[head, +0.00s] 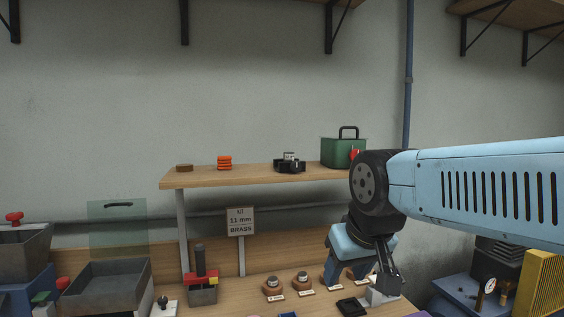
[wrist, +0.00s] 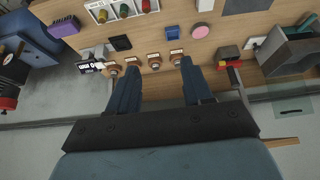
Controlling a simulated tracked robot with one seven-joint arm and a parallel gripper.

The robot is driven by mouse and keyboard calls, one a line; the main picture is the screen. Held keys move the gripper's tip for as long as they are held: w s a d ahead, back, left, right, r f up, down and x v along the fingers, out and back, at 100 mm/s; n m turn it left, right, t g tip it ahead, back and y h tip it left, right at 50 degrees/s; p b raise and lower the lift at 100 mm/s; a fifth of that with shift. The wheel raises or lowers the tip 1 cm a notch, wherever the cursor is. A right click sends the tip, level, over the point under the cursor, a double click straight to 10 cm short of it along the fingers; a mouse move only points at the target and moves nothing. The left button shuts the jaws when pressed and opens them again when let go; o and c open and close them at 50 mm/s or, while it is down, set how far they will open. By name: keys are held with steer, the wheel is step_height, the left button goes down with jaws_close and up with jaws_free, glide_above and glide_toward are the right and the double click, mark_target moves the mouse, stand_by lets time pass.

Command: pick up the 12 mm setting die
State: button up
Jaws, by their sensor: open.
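Several setting dies on round brown bases stand in a row on the wooden bench, each with a small white label too small to read. In the head view, two stand clear: the leftmost die (head: 272,284) and the one beside it (head: 299,281). Those further right are partly hidden by my gripper (head: 360,284). In the wrist view the row shows as dies (wrist: 115,68), (wrist: 154,58) and (wrist: 176,55) near my fingertips. I cannot tell which is the 12 mm one. My gripper (wrist: 159,66) is open and empty, its fingers spread across the row.
A sign (head: 241,221) reads "11 mm BRASS". A shelf (head: 230,178) overhangs the bench back, carrying a green box (head: 342,152). A red-topped fixture (head: 203,283) and grey tray (head: 107,285) stand left. A black pad (wrist: 120,43) and pink disc (wrist: 200,31) lie beyond the row.

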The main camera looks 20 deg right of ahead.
steer(key=shift+o, duration=1.1)
steer(key=shift+w+d+r+n+g+h, duration=0.1)
steer(key=shift+w+r+n+g+h, duration=0.2)
steer(key=shift+w+n, duration=0.3)
steer(key=n+t+h, duration=0.3)
steer(key=n+h, duration=1.3)
steer(key=n, duration=0.6)
glide_toward(285, 154)
steer(key=v, duration=0.3)
steer(key=shift+w, duration=0.25)
steer(key=x, duration=0.7)
steer(key=shift+w+d+f, duration=0.1)
steer(key=shift+w+d, duration=0.1)
steer(key=shift+d, duration=0.15)
steer(key=shift+x, duration=2.75)
steer(key=shift+s+d, duration=0.1)
steer(key=shift+s, duration=0.1)
